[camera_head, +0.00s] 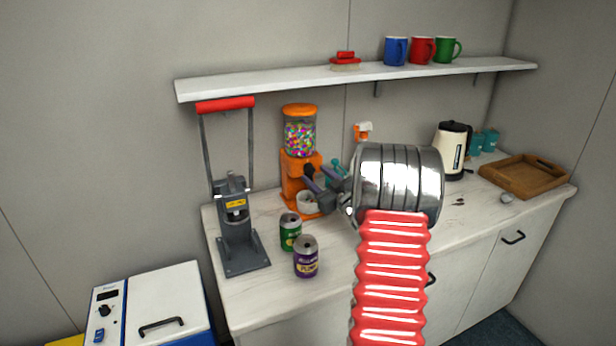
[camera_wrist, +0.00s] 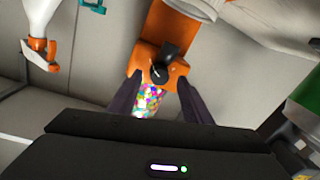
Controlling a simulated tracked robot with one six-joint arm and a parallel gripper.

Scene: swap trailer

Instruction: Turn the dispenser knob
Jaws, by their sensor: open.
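The orange dispenser (camera_head: 299,165), with a clear globe of coloured candies, stands on the counter below the shelf. In the wrist view the dispenser (camera_wrist: 150,55) appears upside down, its black round knob (camera_wrist: 159,72) with a pale mark facing me. My gripper (camera_head: 311,184) reaches in from the right at the dispenser's front. In the wrist view its two dark fingers (camera_wrist: 160,92) are open, one on each side of the knob in the picture, with nothing between them. I cannot tell whether they touch it. In the head view the fingers partly cover the knob area.
A white cup (camera_head: 306,203) stands under the dispenser. A green can (camera_head: 290,233) and a purple can (camera_head: 306,258) stand in front, a grey press (camera_head: 240,235) to the left. An orange-topped spray bottle (camera_head: 363,131) is behind my arm. The shelf (camera_head: 350,79) runs above.

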